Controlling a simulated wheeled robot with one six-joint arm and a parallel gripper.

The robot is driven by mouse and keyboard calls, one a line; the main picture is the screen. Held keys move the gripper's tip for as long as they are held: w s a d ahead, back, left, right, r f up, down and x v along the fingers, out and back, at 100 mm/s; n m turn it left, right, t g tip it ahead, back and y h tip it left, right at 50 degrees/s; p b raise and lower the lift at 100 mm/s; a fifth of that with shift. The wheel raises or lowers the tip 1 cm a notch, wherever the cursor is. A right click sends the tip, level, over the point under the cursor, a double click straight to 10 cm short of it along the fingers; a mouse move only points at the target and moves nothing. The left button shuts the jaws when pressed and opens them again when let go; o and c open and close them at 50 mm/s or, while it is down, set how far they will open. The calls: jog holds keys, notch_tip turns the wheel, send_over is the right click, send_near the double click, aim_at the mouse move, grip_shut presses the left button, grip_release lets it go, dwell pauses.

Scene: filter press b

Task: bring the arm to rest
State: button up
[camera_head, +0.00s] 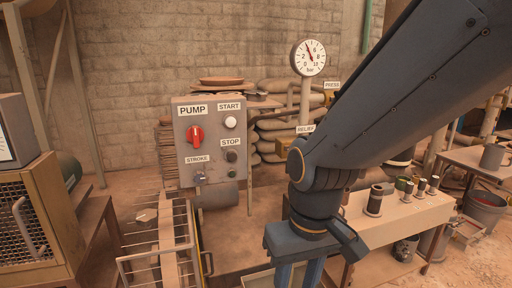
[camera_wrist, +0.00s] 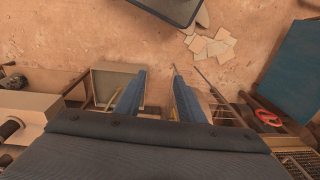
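My arm comes in from the upper right of the head view and bends down at the wrist, in front of the bench. My gripper (camera_head: 298,276) points downward at the bottom edge of that view, its fingertips cut off. In the wrist view my gripper (camera_wrist: 157,80) shows two blue fingers standing well apart, with only floor and things below seen between them. It is open and holds nothing. My arm hides part of the bench and the wall behind it.
A grey pump panel (camera_head: 211,142) stands left of my gripper, with a pressure gauge (camera_head: 308,57) behind. A bench (camera_head: 394,216) with several small containers is close on the right. A wire rack (camera_head: 140,262) is at lower left. The wrist view shows a red handwheel (camera_wrist: 268,118) and scattered sheets (camera_wrist: 212,45).

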jog(key=s+d+r+m+h+p, duration=0.1)
jog(key=s+d+r+m+p, duration=0.1)
jog(key=d+r+p, duration=1)
notch_tip(320, 180, up, 4)
jog(key=m+p, duration=0.1)
jog(key=p, duration=0.6)
jog(key=shift+s+d+f, duration=0.15)
jog(key=shift+s+f, duration=0.05)
jog(key=shift+f, duration=0.05)
jog(key=shift+c, duration=0.5)
jog(key=shift+w, duration=0.1)
